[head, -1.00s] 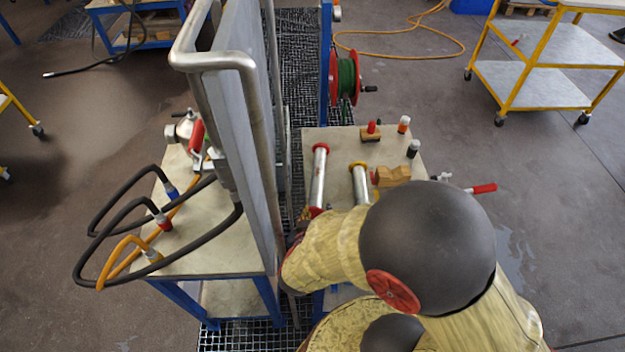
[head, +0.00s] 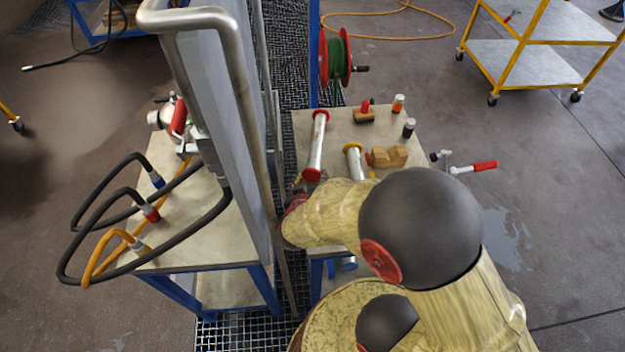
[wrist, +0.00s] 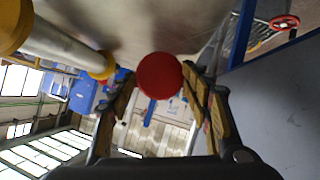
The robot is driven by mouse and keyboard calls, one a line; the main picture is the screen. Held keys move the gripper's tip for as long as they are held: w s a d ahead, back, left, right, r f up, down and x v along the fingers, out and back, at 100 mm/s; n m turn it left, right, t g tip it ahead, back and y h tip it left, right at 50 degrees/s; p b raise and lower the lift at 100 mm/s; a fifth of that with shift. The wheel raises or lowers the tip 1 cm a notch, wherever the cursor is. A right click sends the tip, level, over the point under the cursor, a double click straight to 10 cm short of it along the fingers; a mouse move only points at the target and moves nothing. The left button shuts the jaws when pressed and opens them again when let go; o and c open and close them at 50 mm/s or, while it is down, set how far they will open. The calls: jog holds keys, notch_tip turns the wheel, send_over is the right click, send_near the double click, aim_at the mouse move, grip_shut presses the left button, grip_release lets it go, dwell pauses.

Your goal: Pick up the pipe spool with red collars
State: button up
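The pipe spool with red collars (head: 317,142) is a silver tube lying on the work table, left of a spool with yellow collars (head: 354,160). In the wrist view its red collar (wrist: 160,78) is seen nearly end-on, and the tube behind it is hidden. My gripper (wrist: 158,86) is open, with wood-coloured finger pads on either side of that collar and visible gaps at both sides. In the head view my gripper (head: 297,188) is at the spool's near end, mostly hidden by my arm.
A grey upright panel with a metal rail (head: 250,110) stands close left of my gripper. The yellow-collared spool is close by on the right. A hose reel (head: 337,57) is behind.

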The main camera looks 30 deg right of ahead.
jog(key=shift+o, duration=0.9)
jog(key=shift+f, duration=0.1)
jog(key=c, duration=1.2)
jog(key=shift+w+r, duration=0.15)
jog(key=shift+r, duration=0.1)
grip_shut()
